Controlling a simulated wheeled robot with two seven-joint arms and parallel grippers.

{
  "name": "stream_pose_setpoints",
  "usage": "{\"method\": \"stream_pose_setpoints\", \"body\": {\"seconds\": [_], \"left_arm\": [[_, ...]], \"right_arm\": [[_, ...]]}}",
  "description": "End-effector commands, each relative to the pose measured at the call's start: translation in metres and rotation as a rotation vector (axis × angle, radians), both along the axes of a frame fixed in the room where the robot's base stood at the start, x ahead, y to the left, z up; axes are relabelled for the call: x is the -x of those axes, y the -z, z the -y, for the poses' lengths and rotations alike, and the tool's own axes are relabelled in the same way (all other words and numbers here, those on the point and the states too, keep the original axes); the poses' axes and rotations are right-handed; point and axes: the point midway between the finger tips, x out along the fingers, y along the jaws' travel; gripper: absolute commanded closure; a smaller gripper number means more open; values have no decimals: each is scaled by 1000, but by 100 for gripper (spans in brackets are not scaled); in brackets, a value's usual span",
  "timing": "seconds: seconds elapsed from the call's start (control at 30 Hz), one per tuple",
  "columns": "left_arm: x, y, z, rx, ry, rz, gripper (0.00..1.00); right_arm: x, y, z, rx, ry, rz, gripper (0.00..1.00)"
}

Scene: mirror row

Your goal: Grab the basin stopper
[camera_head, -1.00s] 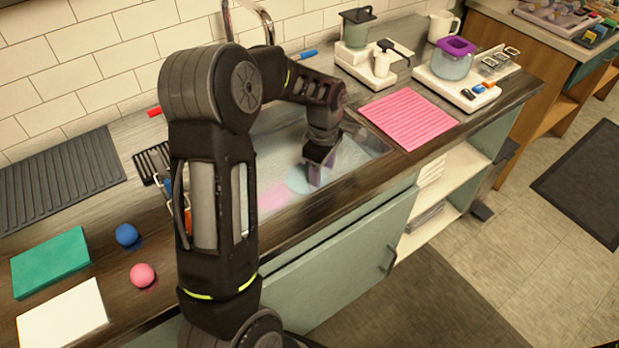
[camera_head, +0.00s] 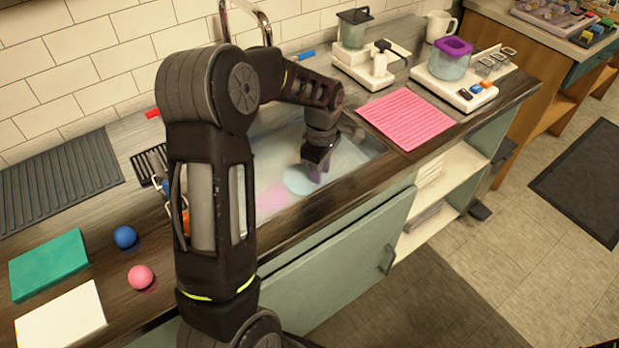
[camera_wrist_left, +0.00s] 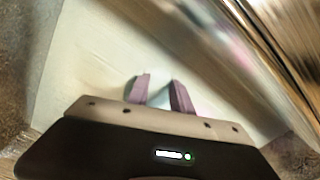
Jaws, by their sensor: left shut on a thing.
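My left gripper (camera_head: 317,172) reaches down into the sink basin (camera_head: 345,160), its purple fingers low over a pale blue round patch (camera_head: 297,181). In the left wrist view the fingers (camera_wrist_left: 160,92) are closed around a small pale bluish thing, which I take to be the basin stopper (camera_wrist_left: 157,95). It is blurred and mostly hidden by the fingers. My right gripper is not in view.
The faucet (camera_head: 247,18) rises behind the basin. A pink ribbed mat (camera_head: 406,118) lies right of it. A blue ball (camera_head: 125,237), a pink ball (camera_head: 141,277) and a green block (camera_head: 48,264) sit left. The counter's front edge borders the basin.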

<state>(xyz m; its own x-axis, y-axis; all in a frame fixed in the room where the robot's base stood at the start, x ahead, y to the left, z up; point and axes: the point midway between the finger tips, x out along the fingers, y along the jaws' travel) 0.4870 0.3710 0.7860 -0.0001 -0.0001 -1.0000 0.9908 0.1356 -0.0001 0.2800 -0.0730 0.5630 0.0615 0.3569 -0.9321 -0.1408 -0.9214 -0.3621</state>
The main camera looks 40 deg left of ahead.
Motion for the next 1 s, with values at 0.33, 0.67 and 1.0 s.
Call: {"method": "stream_pose_setpoints", "body": {"seconds": [0.33, 0.67, 1.0], "left_arm": [[-1, -21, 0, -2, 1, 5, 100], [-1, -83, 0, -1, 1, 4, 100], [0, -100, 0, 0, 0, 0, 100]], "right_arm": [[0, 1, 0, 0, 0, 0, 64], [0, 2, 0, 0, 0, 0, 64], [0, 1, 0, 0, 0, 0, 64]]}}
